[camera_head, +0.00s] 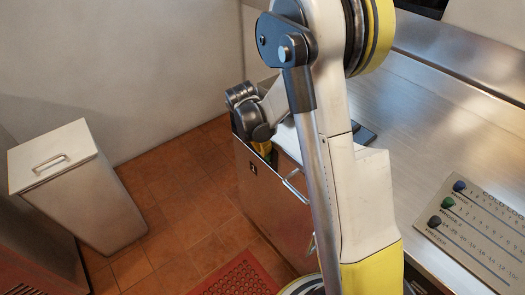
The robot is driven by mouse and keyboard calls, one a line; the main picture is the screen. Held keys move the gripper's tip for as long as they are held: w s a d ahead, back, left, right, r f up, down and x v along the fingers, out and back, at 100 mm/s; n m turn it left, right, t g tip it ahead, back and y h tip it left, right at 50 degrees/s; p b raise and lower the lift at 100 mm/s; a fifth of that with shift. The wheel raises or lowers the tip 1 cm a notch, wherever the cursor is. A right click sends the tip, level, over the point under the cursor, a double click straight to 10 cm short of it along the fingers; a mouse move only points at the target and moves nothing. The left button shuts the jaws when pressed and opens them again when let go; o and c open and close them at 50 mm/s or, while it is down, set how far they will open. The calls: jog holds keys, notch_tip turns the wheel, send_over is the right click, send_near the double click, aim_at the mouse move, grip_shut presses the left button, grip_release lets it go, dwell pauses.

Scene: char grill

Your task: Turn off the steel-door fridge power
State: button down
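A grey control panel (478,232) lies on the steel counter at the right, cut off by the frame edge. It carries a blue knob (459,186), a green knob (448,203) and a black knob (434,221), each beside a numbered scale. The small labels are mostly unreadable. A steel-fronted unit (262,190) with a bar handle stands under the counter, partly behind my arm. I cannot tell whether it is the steel-door fridge. My white and yellow arm crosses the middle of the view, left of the panel. Dark joints show at its far left.
A white lidded bin (98,212) with a handle stands at the left by the wall. A red mat (243,278) lies on the tiled floor at the bottom. The tiles (180,195) between bin and steel unit are clear. The counter (455,115) behind the panel is bare.

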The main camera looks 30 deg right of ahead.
jog(key=shift+a, duration=0.1)
jog(key=a+p+v, duration=0.2)
jog(key=p+v, duration=0.2)
jog(key=v, duration=0.7)
jog(key=shift+s, duration=0.2)
jog(key=shift+f, duration=0.1)
